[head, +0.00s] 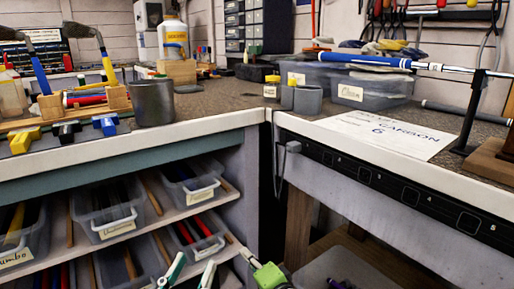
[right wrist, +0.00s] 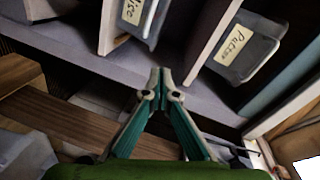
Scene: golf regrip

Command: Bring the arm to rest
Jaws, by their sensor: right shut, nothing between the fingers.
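My left gripper (head: 196,261) is at the bottom edge of the head view, in front of the lower shelf. Its two fingers stand apart with nothing seen between them; the rest is cut off. My right gripper (head: 246,254) is to the right of it, low in front of the bench corner, with its green body partly in view. In the right wrist view the teal fingers of the right gripper (right wrist: 160,74) meet at the tips and hold nothing. A golf club with a blue grip (head: 366,60) lies level above the right bench, away from both grippers.
The club's shaft rests at a black stand (head: 470,115). A paper sheet (head: 385,132), clear bins (head: 372,92) and a grey cup (head: 153,102) are on the benches. Labelled bins (head: 105,217) fill the shelves below. A wooden leg (head: 298,225) stands right of my right gripper.

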